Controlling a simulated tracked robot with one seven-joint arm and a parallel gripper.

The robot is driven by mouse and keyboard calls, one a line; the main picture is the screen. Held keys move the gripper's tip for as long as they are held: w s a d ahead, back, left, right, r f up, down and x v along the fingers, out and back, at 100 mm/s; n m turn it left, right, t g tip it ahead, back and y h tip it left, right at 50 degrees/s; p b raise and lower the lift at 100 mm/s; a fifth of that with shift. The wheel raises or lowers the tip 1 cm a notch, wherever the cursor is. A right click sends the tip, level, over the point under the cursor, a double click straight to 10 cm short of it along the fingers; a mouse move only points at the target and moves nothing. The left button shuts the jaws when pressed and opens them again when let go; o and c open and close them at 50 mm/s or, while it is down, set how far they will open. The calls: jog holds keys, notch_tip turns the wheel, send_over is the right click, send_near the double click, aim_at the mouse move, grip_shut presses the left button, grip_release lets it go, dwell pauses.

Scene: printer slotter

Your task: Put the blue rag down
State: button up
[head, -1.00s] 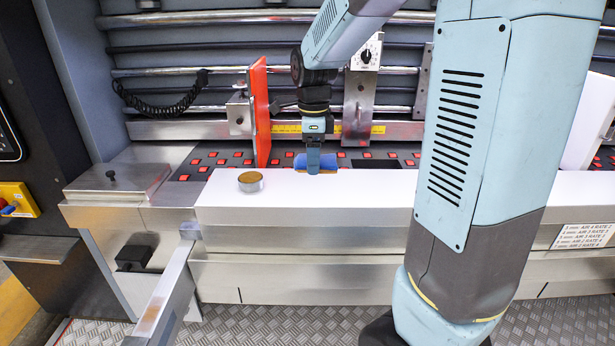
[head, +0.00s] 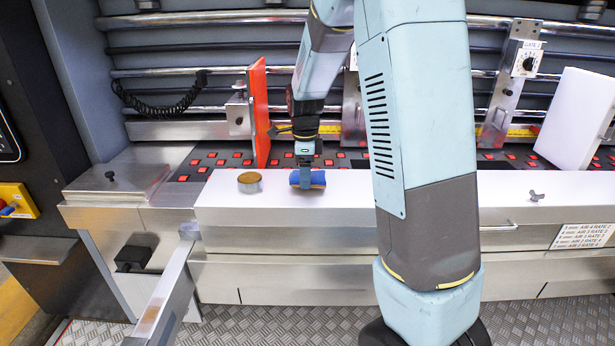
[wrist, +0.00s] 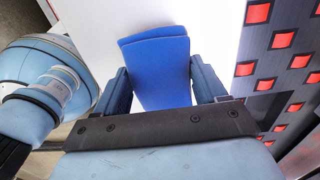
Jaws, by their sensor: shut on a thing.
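My gripper (head: 306,180) is upright above the ledge and shut on the rag. In the wrist view the rag (wrist: 158,65) lies between the two fingers of my gripper (wrist: 160,82), against the white surface. Whether the rag rests on the ledge or hangs just above it I cannot tell.
A round tin (head: 249,182) stands on the white ledge (head: 440,187) to the left of the rag. An orange upright plate (head: 260,112) stands behind. A small grey wing-shaped knob (head: 536,196) is at the right. The ledge between tin and rag is clear.

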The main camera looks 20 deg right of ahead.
jog(key=shift+f, duration=0.65)
jog(key=o, duration=1.3)
jog(key=shift+f, duration=0.1)
notch_tip(320, 180, up, 12)
jog(key=shift+s+d+r+n+t, duration=0.15)
jog(key=shift+s+r+n+t, duration=0.95)
jog(key=shift+s+n, duration=3.1)
jog(key=shift+s+d+r+n+t, duration=0.15)
jog(key=shift+s+r+n+t, duration=0.9)
jog(key=shift+s+n, duration=3.1)
jog(key=shift+s+d+r+n+t, duration=0.15)
jog(key=shift+s+r+n+t, duration=0.5)
jog(key=shift+s+r+n, duration=3.3)
